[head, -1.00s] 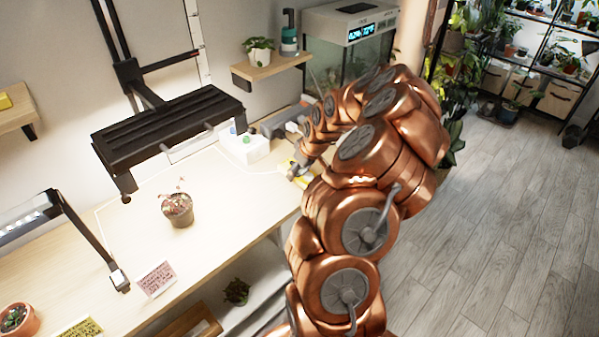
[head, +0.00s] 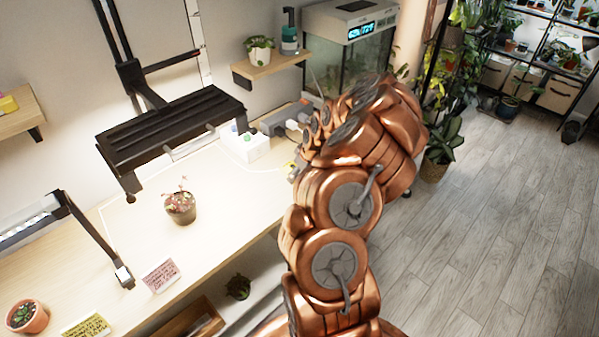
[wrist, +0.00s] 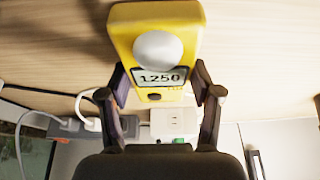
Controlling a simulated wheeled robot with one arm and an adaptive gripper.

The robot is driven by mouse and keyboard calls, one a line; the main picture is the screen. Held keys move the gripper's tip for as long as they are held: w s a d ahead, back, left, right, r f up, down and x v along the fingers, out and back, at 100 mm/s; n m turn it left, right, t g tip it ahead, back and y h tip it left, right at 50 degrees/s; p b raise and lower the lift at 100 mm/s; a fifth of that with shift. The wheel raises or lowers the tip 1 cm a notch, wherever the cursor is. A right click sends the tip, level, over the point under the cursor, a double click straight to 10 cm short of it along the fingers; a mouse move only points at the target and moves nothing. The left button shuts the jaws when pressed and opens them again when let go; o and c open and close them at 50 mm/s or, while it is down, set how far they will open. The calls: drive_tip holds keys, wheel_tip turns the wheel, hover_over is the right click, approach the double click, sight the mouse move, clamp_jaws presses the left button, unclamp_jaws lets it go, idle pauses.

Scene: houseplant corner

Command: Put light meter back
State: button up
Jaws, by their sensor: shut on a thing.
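The light meter (wrist: 183,28) is a yellow block with a white dome and a display reading 1250, in the wrist view. My gripper (wrist: 162,84) is shut on it, one dark finger on each side of its display end. In the head view my copper arm hides the gripper and nearly all of the meter; only a small yellow patch shows beside the arm. I cannot tell whether the meter touches the wooden bench (head: 110,265) or is held just above it.
A white box (head: 251,146) with coloured buttons and a grey power strip (head: 285,117) stand at the bench's back right. A potted plant (head: 181,208) stands mid-bench below a black lamp frame (head: 170,130). A pink card (head: 160,276) lies near the front edge. Bench around the pot is clear.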

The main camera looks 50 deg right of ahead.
drive_tip(key=shift+f, duration=0.15)
drive_tip(key=o, duration=1.4)
drive_tip(key=shift+r, duration=0.3)
drive_tip(key=shift+b+v, duration=1.8)
drive_tip(key=shift+v, duration=4.15)
